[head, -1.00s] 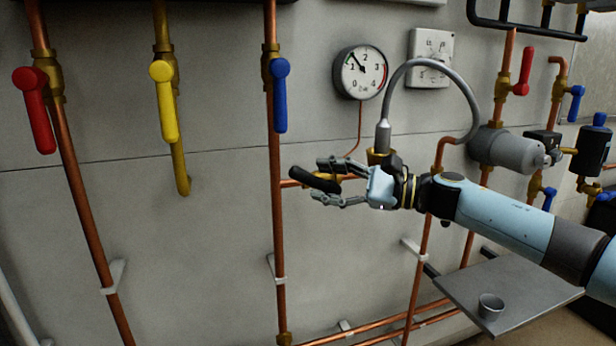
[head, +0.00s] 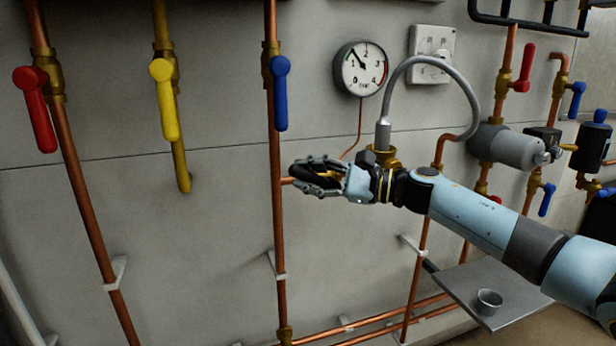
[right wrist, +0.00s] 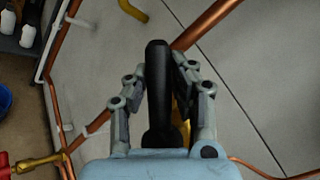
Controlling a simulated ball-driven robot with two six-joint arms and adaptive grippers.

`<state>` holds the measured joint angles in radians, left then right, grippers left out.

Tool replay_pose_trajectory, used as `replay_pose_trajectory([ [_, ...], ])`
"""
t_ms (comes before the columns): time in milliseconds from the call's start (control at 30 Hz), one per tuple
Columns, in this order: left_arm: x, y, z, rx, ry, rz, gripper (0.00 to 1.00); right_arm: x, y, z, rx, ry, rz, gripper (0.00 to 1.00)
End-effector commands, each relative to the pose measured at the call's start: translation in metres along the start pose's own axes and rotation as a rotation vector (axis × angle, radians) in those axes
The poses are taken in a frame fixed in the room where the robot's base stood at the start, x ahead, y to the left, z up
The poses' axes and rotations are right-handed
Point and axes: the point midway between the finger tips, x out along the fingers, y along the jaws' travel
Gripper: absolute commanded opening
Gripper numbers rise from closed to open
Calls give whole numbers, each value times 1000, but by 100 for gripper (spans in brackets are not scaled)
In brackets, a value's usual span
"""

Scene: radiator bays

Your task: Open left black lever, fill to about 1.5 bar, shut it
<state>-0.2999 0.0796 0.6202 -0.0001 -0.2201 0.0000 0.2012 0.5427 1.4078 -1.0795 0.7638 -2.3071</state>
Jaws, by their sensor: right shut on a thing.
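The black lever (head: 302,172) sits on a brass valve in the short horizontal pipe under the filling hose. My right gripper (head: 318,177) is shut on it, with the fingers covering part of the lever and valve. In the right wrist view the lever (right wrist: 157,85) stands upright in the picture between the two fingers (right wrist: 160,75). The pressure gauge (head: 361,69) has its needle pointing up and left, between 1 and 2; the exact reading is too small to tell. My left gripper is not in view.
Red (head: 37,108), yellow (head: 165,100) and blue (head: 280,95) levers hang on pipes to the left. A grey hose (head: 435,62) arches above my right wrist. A metal shelf (head: 465,285) with a small cup (head: 489,301) is below right.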

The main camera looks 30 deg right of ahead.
Motion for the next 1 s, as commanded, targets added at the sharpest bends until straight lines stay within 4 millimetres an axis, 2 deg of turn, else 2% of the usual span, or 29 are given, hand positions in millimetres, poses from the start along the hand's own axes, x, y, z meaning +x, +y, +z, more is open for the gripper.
replay_pose_trajectory([
  [1000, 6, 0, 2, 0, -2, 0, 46, 4, 5, 4, 16, -16, -12, 0],
])
